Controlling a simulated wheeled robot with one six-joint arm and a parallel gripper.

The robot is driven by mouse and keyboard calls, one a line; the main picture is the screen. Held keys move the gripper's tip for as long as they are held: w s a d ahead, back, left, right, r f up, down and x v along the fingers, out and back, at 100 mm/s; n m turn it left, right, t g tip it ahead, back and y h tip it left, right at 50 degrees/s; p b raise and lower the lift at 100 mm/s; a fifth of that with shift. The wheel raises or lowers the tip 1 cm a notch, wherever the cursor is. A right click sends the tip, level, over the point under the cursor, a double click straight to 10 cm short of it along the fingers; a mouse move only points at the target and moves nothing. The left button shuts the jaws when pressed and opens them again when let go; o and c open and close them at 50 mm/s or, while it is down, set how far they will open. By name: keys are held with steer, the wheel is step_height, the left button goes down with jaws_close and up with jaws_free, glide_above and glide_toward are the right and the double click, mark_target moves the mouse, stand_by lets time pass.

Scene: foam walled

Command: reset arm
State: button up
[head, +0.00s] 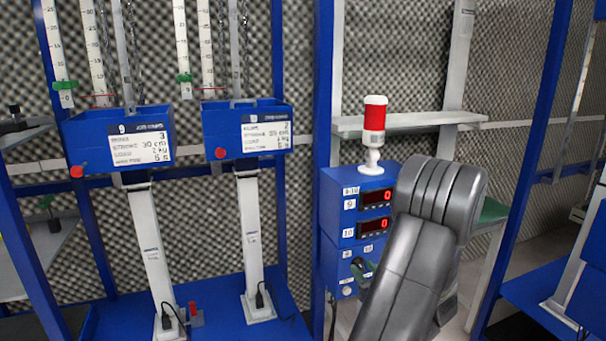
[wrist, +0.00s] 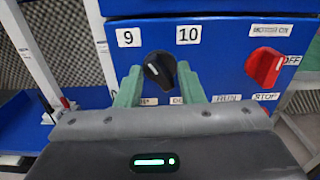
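My gripper (wrist: 160,88) shows in the wrist view with two green fingers, apart from each other. A black selector knob (wrist: 159,68) on the blue control box (wrist: 222,60) stands between and just beyond the fingertips; I cannot tell whether they touch it. Nothing is seen held. In the head view my grey arm stands in front of the right part of the blue control box (head: 335,232) and hides much of it. Only a bit of green finger and dark knob shows low on the box.
A red knob (wrist: 264,66) is right of the black one. Red displays (head: 377,198) read 0. A red-and-white beacon (head: 375,128) stands on the box. Two blue test stations (head: 120,138) with grey columns stand left. Blue posts (head: 322,100) and a shelf (head: 410,123) are close by.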

steer(key=m+p, duration=0.6)
steer(key=p, duration=0.3)
steer(key=shift+d+m, duration=0.1)
steer(key=shift+m, duration=0.2)
steer(key=shift+s+d+f+b, duration=0.2)
steer(key=shift+s+b, duration=0.1)
steer(key=shift+s, duration=0.2)
steer(key=shift+s+d+r, duration=0.15)
steer(key=shift+s+d, duration=0.05)
steer(key=shift+s, duration=0.4)
